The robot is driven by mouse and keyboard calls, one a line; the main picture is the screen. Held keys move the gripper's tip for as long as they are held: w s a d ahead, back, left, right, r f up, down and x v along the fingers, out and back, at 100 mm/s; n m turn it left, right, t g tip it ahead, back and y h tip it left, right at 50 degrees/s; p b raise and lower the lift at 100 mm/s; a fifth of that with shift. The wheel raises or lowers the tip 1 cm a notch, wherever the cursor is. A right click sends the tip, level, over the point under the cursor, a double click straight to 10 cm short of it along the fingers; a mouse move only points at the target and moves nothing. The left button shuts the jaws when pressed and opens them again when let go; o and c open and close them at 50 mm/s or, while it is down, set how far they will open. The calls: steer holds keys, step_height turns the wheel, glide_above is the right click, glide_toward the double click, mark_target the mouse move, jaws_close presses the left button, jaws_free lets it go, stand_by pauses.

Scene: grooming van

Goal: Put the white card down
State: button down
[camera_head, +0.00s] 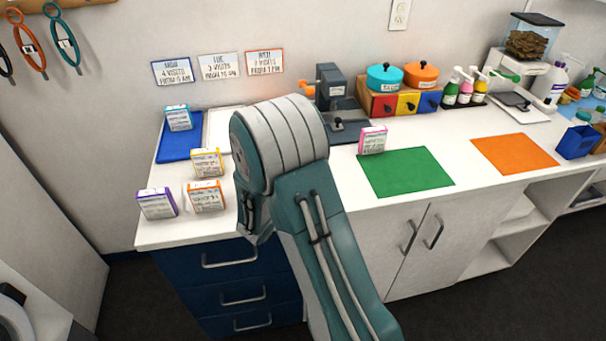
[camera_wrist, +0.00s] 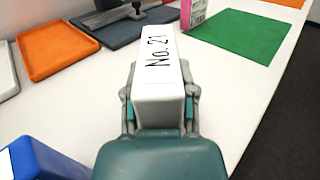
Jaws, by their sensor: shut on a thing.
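The white card (camera_wrist: 158,75), a thick block marked "No. 21" on top, is between the fingers of my gripper (camera_wrist: 160,108) in the wrist view. My gripper is shut on it, over the white counter (camera_wrist: 90,110). I cannot tell whether its underside touches the counter. In the head view my arm hides both gripper and card.
A blue block (camera_wrist: 40,160) is close at lower left in the wrist view. An orange tray (camera_wrist: 57,47) and grey mat (camera_wrist: 110,28) lie beyond. A pink card (camera_head: 372,140) stands by the green mat (camera_head: 405,172). Several cards (camera_head: 157,203) stand at left.

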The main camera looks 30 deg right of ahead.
steer(key=shift+f, duration=0.55)
steer(key=shift+c, duration=1.7)
jaws_free()
steer(key=v, duration=1.2)
steer(key=s+d+r+m+g+y, duration=0.25)
steer(key=s+r+m+g, duration=0.2)
steer(key=s+m, duration=0.25)
steer(key=s+d+r+m+g+y, duration=0.2)
steer(key=s+r+m+g+y, duration=0.1)
steer(key=s+r+m+g, duration=0.25)
steer(key=s+a+r+m+t+y, duration=0.6)
steer(key=s+a+r+m+y, duration=0.1)
steer(key=m+y, duration=0.3)
steer(key=shift+s+a+m+t, duration=0.25)
steer(key=shift+a+m+t, duration=0.15)
steer(key=shift+a+m, duration=0.4)
